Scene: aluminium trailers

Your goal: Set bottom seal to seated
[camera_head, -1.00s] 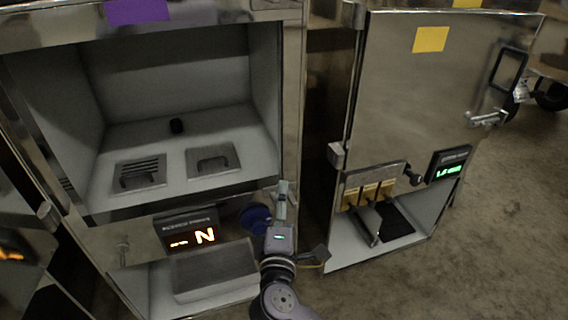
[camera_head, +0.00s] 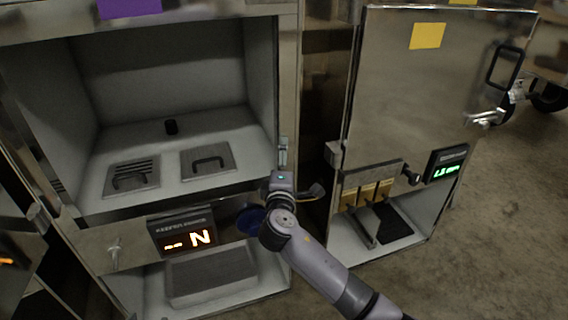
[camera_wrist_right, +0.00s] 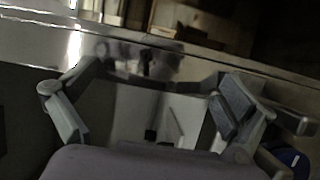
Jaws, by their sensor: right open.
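My right gripper (camera_head: 283,152) is at the metal post (camera_head: 288,90) on the right side of the open left compartment. The right wrist view shows the same gripper (camera_wrist_right: 150,112) with its two fingers spread wide and nothing held between them. A shiny metal edge (camera_wrist_right: 140,60) runs across that view just beyond the fingers. I cannot tell which part is the bottom seal; no part is clearly marked as one. A dark blue round part (camera_head: 252,219) is partly behind my arm. My left gripper is not in view.
A closed metal door (camera_head: 430,95) with a yellow label is at right, above brass-coloured blocks (camera_head: 367,194) and a green-lit display (camera_head: 446,163). Open floor (camera_head: 500,240) is at lower right.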

